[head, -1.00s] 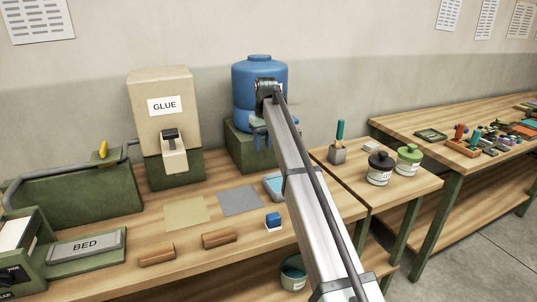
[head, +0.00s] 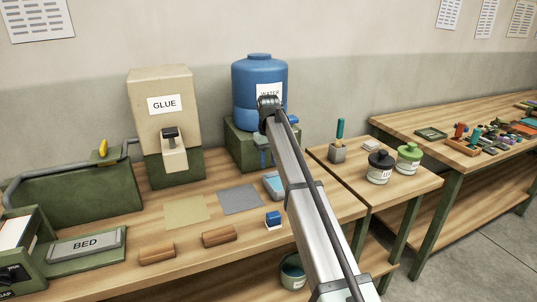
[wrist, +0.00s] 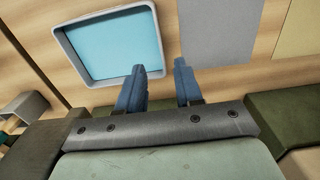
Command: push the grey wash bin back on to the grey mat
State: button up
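The grey wash bin (head: 267,186), a shallow grey-rimmed tray with light blue inside, stands right of the grey mat (head: 240,199) in the head view. In the wrist view the bin (wrist: 69,54) is left of the mat (wrist: 217,28), with a narrow strip of bare wood between them. My gripper (head: 263,152) is behind the bin, near the water stand, partly hidden by my arm. In the wrist view my gripper (wrist: 160,72) has its two blue fingers apart and nothing between them. One fingertip overlaps the bin's near corner; I cannot tell whether it touches.
A tan mat (head: 186,211) lies left of the grey mat.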

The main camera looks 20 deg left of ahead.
aim_at(269, 184)
notch_tip(269, 184, down, 11)
jog(key=shift+r, duration=0.1)
dwell(0.4)
grip_shut()
dwell(0.4)
dwell(1.0)
